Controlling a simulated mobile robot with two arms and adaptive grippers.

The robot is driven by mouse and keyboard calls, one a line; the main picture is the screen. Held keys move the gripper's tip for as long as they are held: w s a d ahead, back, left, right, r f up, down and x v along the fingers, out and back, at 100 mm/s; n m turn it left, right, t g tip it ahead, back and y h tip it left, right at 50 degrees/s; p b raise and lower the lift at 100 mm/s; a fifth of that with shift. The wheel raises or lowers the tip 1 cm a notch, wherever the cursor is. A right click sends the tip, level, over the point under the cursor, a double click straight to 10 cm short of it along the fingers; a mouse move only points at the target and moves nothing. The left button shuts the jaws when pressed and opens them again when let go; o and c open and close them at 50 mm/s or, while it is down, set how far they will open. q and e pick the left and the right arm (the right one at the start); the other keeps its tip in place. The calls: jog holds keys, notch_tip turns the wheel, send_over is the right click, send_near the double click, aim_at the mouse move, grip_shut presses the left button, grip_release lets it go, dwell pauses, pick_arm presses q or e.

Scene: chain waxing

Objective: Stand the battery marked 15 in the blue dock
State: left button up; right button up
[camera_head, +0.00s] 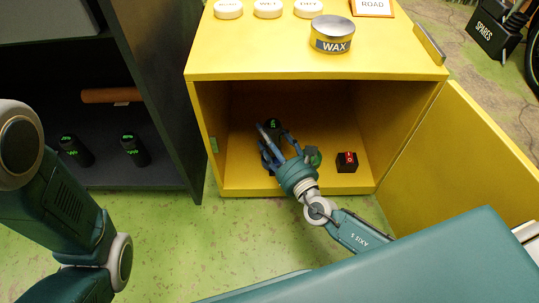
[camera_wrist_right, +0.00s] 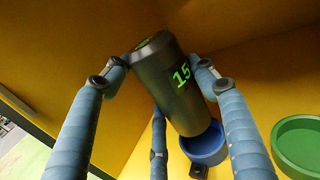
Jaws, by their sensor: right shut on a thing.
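The battery marked 15 (camera_wrist_right: 176,88) is a dark cylinder with a green number, inside the yellow cabinet; its green-marked top shows in the head view (camera_head: 273,124). My right gripper (camera_head: 272,143) is shut on it, with blue fingers on both sides of its body in the right wrist view (camera_wrist_right: 162,75). The blue dock (camera_wrist_right: 207,150) is a round cup at the battery's lower end. That end overlaps the dock's opening; I cannot tell if it is seated inside. My left arm shows at the left, but its gripper is out of view.
A green dock (camera_head: 313,157) and a red dock (camera_head: 346,161) stand to the right on the cabinet floor. Two other batteries (camera_head: 76,151) (camera_head: 134,150) stand in the dark cabinet. The yellow door (camera_head: 460,155) is open. A wax tin (camera_head: 332,35) sits on top.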

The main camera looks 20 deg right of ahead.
aim_at(273, 154)
notch_tip(273, 154, down, 5)
jog(key=b, duration=0.3)
jog(key=shift+f+b, duration=0.1)
jog(key=shift+b, duration=0.2)
jog(key=o, duration=1.4)
jog(key=shift+f, duration=0.15)
jog(key=shift+o, duration=0.7)
